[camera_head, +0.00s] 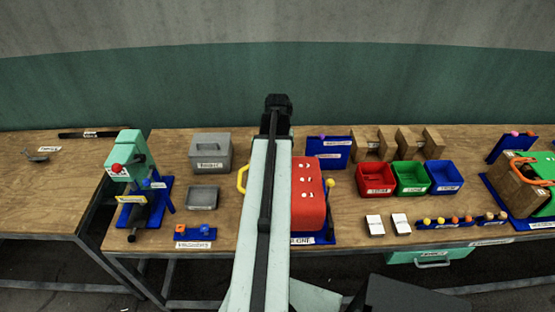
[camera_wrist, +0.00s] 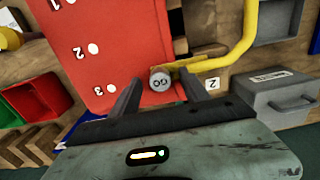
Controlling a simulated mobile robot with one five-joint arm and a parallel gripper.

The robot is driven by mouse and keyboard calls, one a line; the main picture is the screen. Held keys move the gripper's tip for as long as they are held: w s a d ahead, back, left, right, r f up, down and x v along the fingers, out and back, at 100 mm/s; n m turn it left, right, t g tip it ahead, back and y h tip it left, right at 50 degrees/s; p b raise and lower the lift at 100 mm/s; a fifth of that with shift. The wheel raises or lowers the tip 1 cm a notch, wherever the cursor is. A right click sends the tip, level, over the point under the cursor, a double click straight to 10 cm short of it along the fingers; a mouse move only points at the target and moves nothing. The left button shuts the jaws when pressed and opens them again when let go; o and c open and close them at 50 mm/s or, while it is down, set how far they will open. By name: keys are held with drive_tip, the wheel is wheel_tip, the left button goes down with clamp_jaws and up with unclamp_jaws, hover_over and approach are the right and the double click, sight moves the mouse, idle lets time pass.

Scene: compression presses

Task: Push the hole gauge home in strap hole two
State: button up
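The hole gauge (camera_wrist: 161,81) is a grey round piece marked "GO" in the wrist view. It lies between the fingers of my gripper (camera_wrist: 160,78), beside the edge of a red panel (camera_wrist: 110,45). The fingers are apart, with a gap seen on each side of the gauge. The red panel carries white dots numbered 2 and 3, with another above. A white tag marked "2" (camera_wrist: 212,83) is right of the gauge. I cannot tell how deep the gauge sits, and its hole is hidden. In the head view, my arm hides the gauge; the red panel (camera_head: 308,195) shows right of it.
A yellow bar (camera_wrist: 240,45) curves close to my right finger. A grey lidded box (camera_head: 210,150) and grey tray (camera_head: 202,198) stand left of my arm. Red (camera_head: 375,190), green (camera_head: 411,190) and blue (camera_head: 446,190) bins stand right. A yellow-knobbed lever (camera_head: 330,185) rises by the red panel.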

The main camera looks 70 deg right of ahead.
wheel_tip(320, 180, up, 8)
drive_tip(key=p, duration=0.8)
drive_tip(key=shift+f, duration=0.1)
idle(0.3)
